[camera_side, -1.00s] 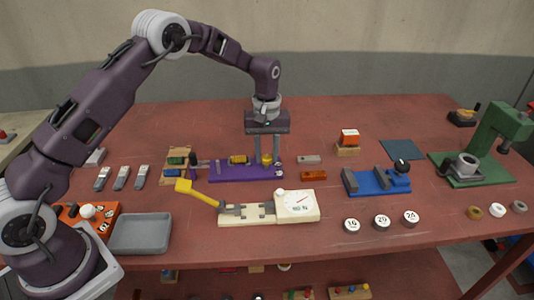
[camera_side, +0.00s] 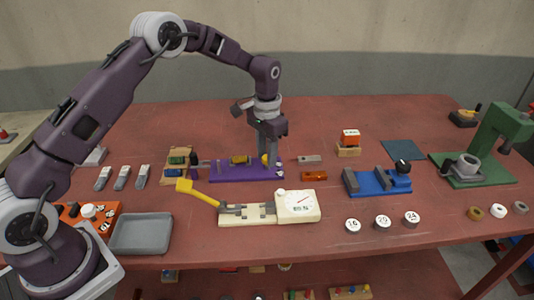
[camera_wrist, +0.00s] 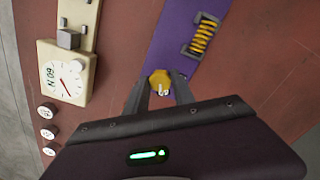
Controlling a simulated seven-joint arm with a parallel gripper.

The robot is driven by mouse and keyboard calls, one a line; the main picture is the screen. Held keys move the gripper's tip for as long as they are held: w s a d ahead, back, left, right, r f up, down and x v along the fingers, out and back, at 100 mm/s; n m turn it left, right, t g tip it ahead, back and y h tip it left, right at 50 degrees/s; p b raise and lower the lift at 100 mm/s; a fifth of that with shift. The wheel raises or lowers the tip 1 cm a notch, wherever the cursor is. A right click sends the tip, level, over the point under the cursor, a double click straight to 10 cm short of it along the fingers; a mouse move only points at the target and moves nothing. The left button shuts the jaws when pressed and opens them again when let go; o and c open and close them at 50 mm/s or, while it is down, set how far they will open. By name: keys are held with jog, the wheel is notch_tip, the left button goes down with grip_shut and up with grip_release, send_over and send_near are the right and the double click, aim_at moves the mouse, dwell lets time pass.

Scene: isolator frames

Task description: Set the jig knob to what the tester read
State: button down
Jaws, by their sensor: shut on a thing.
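The purple jig (camera_side: 230,174) lies behind the tester, with a yellow spring (camera_wrist: 203,38) in its holder. The yellow jig knob (camera_wrist: 160,76) is at one end of the jig, with a small white mark by it. My gripper (camera_side: 270,164) points down, its fingers shut on the knob's two sides; the wrist view also shows this. The tester (camera_side: 262,218) is a cream bench unit with a yellow lever (camera_side: 197,192) and a white dial (camera_side: 299,203). The dial's red needle points to the upper right in the side view; its exact reading is too small to tell.
A blue vise-like fixture (camera_side: 375,185) stands to the right, with discs marked 16, 20 and 24 (camera_side: 382,222) in front. An orange block (camera_side: 314,176) lies close right of the jig. A grey tray (camera_side: 141,234) is at the left front.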

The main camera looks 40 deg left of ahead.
jog(key=m, duration=0.5)
jog(key=shift+w+r+m, duration=0.1)
jog(key=shift+m, duration=0.2)
jog(key=shift+a+m, duration=0.1)
jog(key=shift+m, duration=2.1)
jog(key=c, duration=1.1)
grip_release()
jog(key=shift+o, duration=0.2)
notch_tip(320, 180, up, 7)
